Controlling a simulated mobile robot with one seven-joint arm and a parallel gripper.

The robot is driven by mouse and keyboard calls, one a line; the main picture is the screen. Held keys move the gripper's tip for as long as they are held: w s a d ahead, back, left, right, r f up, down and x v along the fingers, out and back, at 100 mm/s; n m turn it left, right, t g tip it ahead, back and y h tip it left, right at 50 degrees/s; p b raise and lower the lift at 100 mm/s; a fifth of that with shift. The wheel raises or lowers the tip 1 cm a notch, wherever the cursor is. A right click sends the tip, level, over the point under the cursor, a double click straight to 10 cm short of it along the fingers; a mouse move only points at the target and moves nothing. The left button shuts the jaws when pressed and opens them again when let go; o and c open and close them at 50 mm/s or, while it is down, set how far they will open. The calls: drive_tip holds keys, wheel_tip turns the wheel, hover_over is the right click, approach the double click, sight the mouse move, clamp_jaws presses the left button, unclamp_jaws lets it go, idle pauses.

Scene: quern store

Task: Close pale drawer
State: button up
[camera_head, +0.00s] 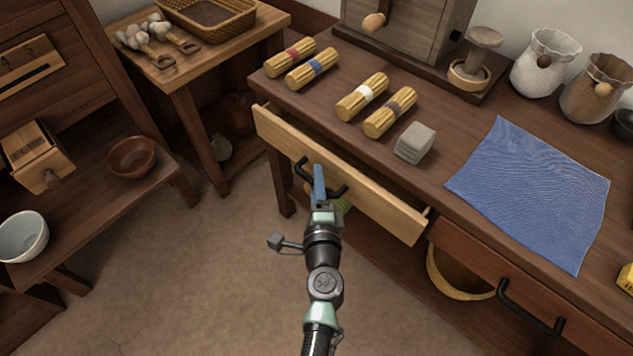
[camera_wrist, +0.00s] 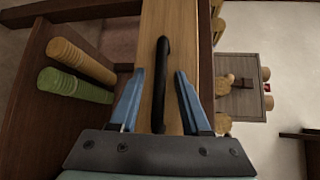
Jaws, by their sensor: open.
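The pale drawer (camera_head: 380,198) stands pulled out from the dark table, its light wood front facing me and a black bar handle (camera_head: 303,172) on it. In the wrist view the drawer front (camera_wrist: 201,30) runs upright, with the black handle (camera_wrist: 161,70) in the middle. My gripper (camera_head: 320,175) is at the drawer front, over the handle. In the wrist view my gripper (camera_wrist: 160,78) is open, with one blue finger on each side of the handle. I cannot tell whether the fingers touch it. The drawer's inside is mostly hidden.
The table (camera_head: 440,205) bears several straw bundles, a grey block (camera_head: 415,143) and a blue cloth (camera_head: 530,190). A dark drawer (camera_head: 500,270) is at the right, above a basket (camera_head: 455,272). A bench (camera_head: 75,225) with bowls stands left. The floor between is clear.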

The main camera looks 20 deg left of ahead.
clamp_jaws()
idle(1.5)
